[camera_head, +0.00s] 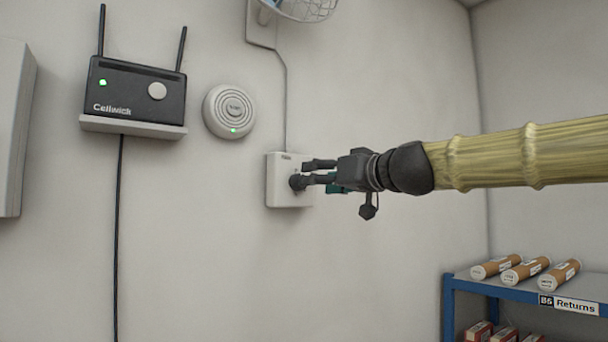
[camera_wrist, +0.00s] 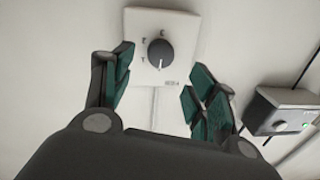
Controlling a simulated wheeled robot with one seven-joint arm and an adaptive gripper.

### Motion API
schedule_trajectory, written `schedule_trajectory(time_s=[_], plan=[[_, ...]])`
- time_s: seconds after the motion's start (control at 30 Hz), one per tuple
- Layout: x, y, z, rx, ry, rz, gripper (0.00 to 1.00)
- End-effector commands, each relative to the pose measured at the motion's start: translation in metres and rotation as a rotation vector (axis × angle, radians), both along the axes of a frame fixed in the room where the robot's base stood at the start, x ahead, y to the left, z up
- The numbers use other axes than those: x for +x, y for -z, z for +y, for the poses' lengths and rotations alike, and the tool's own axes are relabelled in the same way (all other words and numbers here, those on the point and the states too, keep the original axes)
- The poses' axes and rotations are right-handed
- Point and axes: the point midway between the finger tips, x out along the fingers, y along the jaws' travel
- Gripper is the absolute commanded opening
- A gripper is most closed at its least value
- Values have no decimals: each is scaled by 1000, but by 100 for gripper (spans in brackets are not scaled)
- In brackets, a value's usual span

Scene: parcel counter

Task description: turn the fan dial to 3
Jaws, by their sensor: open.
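The fan dial (camera_wrist: 160,54) is a round dark grey knob with a pale pointer line, on a white wall plate (camera_wrist: 183,23). Small marks sit around the knob, too blurred to read surely. In the wrist view my gripper (camera_wrist: 155,82) is open, with one green-padded finger on each side below the knob, apart from it. In the head view my gripper (camera_head: 308,172) reaches in from the right, its fingertips at the white plate (camera_head: 280,190). There the fingers partly cover the dial (camera_head: 296,182). The fan (camera_head: 305,8) is cut off at the top edge.
A Cellwick router (camera_head: 133,92) with two antennas and a round white device (camera_head: 229,110) are on the wall to the left. A cable (camera_head: 286,95) runs from the plate up to the fan. A blue shelf (camera_head: 500,288) with tubes stands at lower right.

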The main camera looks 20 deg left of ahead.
Motion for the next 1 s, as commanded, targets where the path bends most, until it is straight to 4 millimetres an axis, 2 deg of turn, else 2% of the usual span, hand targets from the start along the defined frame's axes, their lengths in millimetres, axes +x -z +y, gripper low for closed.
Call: schedule_trajectory(time_s=[0.2, 0.4, 0.6, 0.9, 1.0], plan=[[18, -3, 26, 1, 0, 3, 58], [30, -1, 44, 0, 0, 2, 58], [35, 0, 51, 1, 0, 1, 58], [36, 1, 52, 0, 1, 1, 58], [36, 1, 52, 0, 1, 1, 39]])
